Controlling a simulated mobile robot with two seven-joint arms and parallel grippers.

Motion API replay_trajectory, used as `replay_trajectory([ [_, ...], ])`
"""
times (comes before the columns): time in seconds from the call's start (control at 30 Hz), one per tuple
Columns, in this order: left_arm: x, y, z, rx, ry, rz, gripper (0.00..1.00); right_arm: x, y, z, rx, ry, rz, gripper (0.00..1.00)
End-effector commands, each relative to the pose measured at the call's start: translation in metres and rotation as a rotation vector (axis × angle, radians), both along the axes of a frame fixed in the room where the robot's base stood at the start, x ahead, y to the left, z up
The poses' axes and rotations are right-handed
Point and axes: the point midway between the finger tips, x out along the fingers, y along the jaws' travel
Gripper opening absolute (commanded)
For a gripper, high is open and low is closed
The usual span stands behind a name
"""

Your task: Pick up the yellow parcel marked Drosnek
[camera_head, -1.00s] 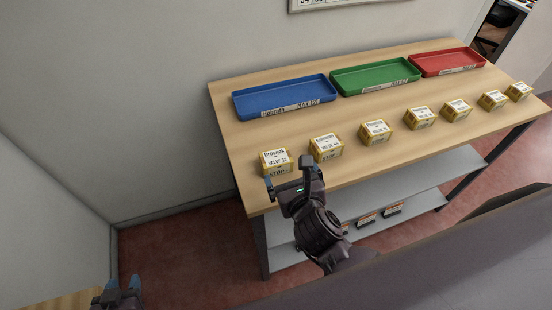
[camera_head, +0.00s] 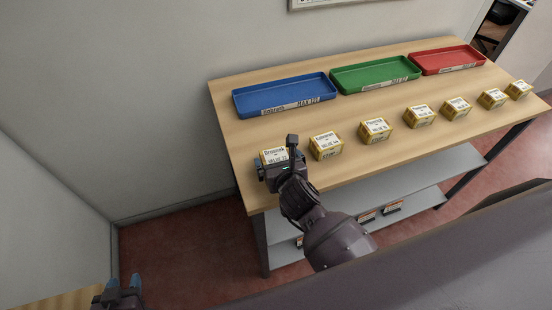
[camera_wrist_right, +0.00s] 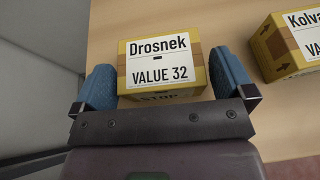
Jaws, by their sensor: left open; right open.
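The yellow parcel marked Drosnek (camera_head: 272,155) sits at the left end of the row on the wooden table (camera_head: 245,140). In the right wrist view the parcel (camera_wrist_right: 160,62) shows a white label reading "Drosnek" and "VALUE 32". My right gripper (camera_head: 280,163) is open, and its blue fingertips (camera_wrist_right: 162,88) stand on either side of the parcel's near part. I cannot tell whether they touch it. The gripper covers part of the parcel in the head view. My left gripper (camera_head: 122,285) is open and empty at the lower left, away from the table.
A second yellow parcel (camera_head: 326,146) stands close to the right, its label starting "Kolva" in the wrist view (camera_wrist_right: 290,47). Several more parcels continue rightward. Blue (camera_head: 285,95), green (camera_head: 375,75) and red (camera_head: 447,60) trays lie behind. A grey shelf (camera_head: 420,180) is below.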

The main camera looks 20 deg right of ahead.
Motion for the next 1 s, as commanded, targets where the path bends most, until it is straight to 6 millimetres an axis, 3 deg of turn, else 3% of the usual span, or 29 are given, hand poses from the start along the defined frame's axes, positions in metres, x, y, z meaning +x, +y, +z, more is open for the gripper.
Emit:
replay_trajectory([
  [0.13,0.000,0.000,0.000,0.000,0.000,0.000,0.43,0.016,0.000,-0.006,0.001,0.000,0.000,1.00],
  [0.43,0.000,0.000,0.000,0.000,-0.001,0.000,0.43,0.019,0.000,-0.008,0.001,0.000,0.000,1.00],
  [0.47,0.000,0.000,0.000,0.000,-0.001,0.000,0.43,0.019,0.000,-0.008,0.001,0.000,0.000,0.98],
  [0.73,0.001,0.000,0.000,0.000,-0.001,0.000,0.43,0.019,0.000,-0.008,0.000,0.000,0.000,0.57],
  [1.0,0.001,0.000,0.000,0.000,-0.001,0.000,0.43,0.019,0.000,-0.005,0.000,-0.001,0.000,0.57],
])
